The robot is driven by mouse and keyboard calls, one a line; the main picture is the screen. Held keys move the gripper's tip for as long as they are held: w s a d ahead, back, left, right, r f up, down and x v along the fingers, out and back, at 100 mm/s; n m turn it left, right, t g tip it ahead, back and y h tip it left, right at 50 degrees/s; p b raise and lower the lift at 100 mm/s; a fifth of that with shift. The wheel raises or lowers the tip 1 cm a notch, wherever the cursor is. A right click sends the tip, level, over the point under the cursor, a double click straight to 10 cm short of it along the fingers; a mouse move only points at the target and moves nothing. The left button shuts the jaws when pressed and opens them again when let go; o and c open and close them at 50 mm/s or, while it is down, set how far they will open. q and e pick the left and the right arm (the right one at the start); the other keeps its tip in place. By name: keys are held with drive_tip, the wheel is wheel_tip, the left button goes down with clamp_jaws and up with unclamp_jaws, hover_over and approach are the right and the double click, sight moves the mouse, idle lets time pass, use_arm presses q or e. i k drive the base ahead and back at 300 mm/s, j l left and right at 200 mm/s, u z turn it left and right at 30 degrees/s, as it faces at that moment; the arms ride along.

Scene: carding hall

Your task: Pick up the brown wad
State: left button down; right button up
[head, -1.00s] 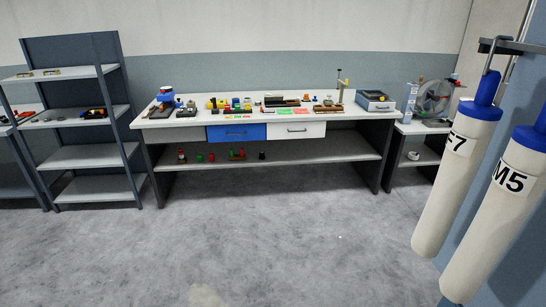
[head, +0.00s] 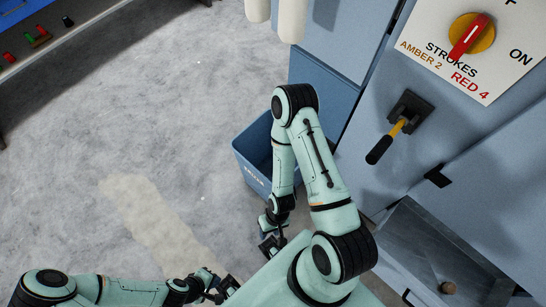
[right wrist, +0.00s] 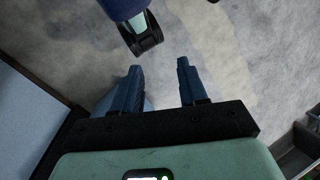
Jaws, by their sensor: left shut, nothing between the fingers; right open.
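A small brown wad (head: 447,288) lies in a grey metal trough (head: 405,238) at the lower right of the head view. My right gripper (head: 271,243) is low in the middle of that view, well to the left of the wad. In the right wrist view my right gripper (right wrist: 160,76) is open, with two dark blue fingers apart and nothing between them. My left gripper (head: 224,290) is at the bottom of the head view, shut and empty, further from the wad. I cannot make out the wad in the right wrist view.
A blue bin (head: 247,158) stands on the floor behind my right arm. A blue-grey machine with a red knob (head: 470,36) and a black-handled lever (head: 389,140) rises above the trough. Bare floor (head: 150,110) lies to the left.

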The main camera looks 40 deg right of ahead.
sight(449, 288)
drive_tip(key=k+j, duration=0.35)
drive_tip(key=j, duration=0.15)
drive_tip(key=k+j, duration=0.35)
drive_tip(key=j, duration=0.2)
drive_tip(key=k+j, duration=0.3)
drive_tip(key=j, duration=0.2)
